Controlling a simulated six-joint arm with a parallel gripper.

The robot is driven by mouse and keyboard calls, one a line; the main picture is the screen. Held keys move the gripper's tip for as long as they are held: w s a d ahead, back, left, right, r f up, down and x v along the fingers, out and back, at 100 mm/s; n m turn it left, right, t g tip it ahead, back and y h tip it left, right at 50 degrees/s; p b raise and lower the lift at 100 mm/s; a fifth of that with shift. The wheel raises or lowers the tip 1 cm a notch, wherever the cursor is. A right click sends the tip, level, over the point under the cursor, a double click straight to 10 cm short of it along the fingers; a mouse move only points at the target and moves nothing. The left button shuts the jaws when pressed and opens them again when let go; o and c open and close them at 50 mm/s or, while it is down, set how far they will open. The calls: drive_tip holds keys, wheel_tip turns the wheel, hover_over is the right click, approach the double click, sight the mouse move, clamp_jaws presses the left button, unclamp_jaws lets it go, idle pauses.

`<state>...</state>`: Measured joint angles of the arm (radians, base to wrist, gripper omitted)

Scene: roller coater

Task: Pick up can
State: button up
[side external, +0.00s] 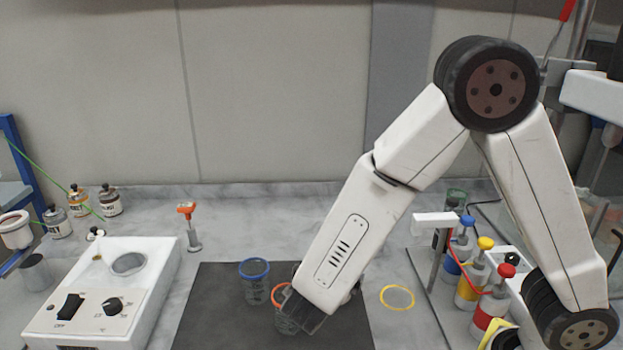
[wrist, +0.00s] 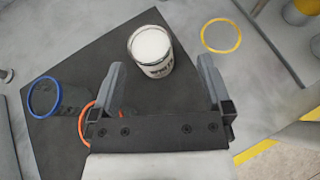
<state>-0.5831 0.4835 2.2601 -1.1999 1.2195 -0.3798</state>
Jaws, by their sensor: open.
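A can (wrist: 150,47) with a white top and a printed label stands upright on the dark mat (wrist: 187,152) in the wrist view. My gripper (wrist: 161,75) is open and empty, with its two fingers apart. The can lies just beyond the fingertips, nearer the left finger, and does not appear to be held. In the side view my gripper (side external: 308,318) is low over the mat, and the can is hidden behind my arm there.
A blue-rimmed cup (side external: 255,280) and an orange-rimmed cup (side external: 284,312) stand on the mat, the orange one close beside my gripper. A yellow ring (side external: 397,297) lies right of the mat. A white heater box (side external: 105,297) is at left; colored bottles (side external: 475,285) stand at right.

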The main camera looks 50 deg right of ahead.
drive_tip(key=shift+w+a+r+n+t+h, duration=0.3)
drive_tip(key=shift+w+a+n+t, duration=0.2)
drive_tip(key=shift+a+n+t, duration=0.1)
drive_tip(key=shift+f, duration=0.1)
drive_tip(key=shift+f, duration=3.8)
drive_tip(key=shift+d+f, duration=0.2)
drive_tip(key=shift+f, duration=0.05)
drive_tip(key=shift+w+d+f, duration=0.2)
drive_tip(key=shift+w+d, duration=0.15)
drive_tip(key=shift+d, duration=0.2)
drive_tip(key=shift+d, duration=0.15)
drive_tip(key=shift+x, duration=2.8)
drive_tip(key=shift+c, duration=0.2)
